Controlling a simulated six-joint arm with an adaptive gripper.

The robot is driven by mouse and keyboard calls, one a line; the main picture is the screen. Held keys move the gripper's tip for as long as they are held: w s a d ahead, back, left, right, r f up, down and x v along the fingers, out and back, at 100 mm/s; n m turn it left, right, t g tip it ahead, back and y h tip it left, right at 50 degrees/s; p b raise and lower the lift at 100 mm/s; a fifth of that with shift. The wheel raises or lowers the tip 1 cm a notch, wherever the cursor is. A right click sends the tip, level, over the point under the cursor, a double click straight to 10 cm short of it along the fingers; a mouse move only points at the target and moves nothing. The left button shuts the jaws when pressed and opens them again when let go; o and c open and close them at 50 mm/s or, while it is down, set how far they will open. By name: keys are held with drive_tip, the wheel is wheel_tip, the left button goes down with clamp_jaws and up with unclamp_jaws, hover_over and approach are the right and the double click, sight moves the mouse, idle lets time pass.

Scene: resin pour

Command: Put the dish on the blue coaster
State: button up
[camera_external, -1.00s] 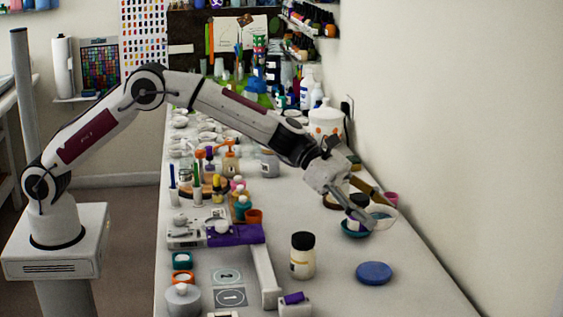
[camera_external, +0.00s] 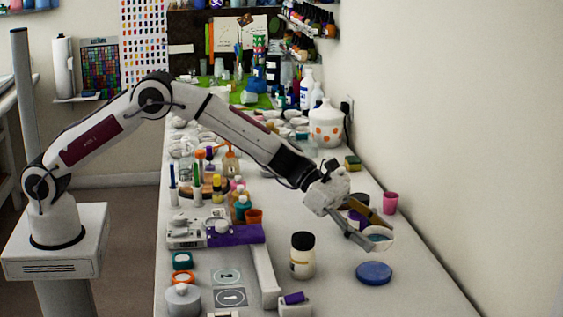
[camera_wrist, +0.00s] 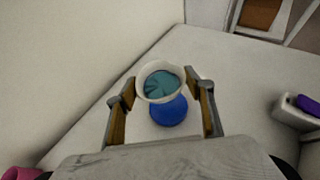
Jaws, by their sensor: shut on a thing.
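The dish (camera_external: 382,243) is a small round bowl with a whitish rim. In the wrist view the dish (camera_wrist: 142,84) shows teal inside. My gripper (camera_external: 375,238) is shut on it, with a finger on either side in the wrist view (camera_wrist: 160,85). The blue coaster (camera_external: 374,273) is a flat round disc on the white bench. The dish is above and just behind it in the external view. In the wrist view the coaster (camera_wrist: 169,112) shows partly behind the dish, which hides its upper edge. The coaster is bare where it shows.
A dark-lidded jar (camera_external: 303,256) stands left of the coaster. A pink cup (camera_external: 391,203) stands behind my gripper near the wall. A purple-topped piece (camera_external: 294,299) and a white bracket (camera_external: 264,276) stand further left. The bench right of the coaster is clear.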

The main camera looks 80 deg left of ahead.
sight(369, 268)
drive_tip(key=shift+f, duration=1.1)
drive_tip(key=shift+f, duration=1.85)
drive_tip(key=shift+f, duration=0.15)
drive_tip(key=o, duration=1.2)
drive_tip(key=shift+o, duration=0.2)
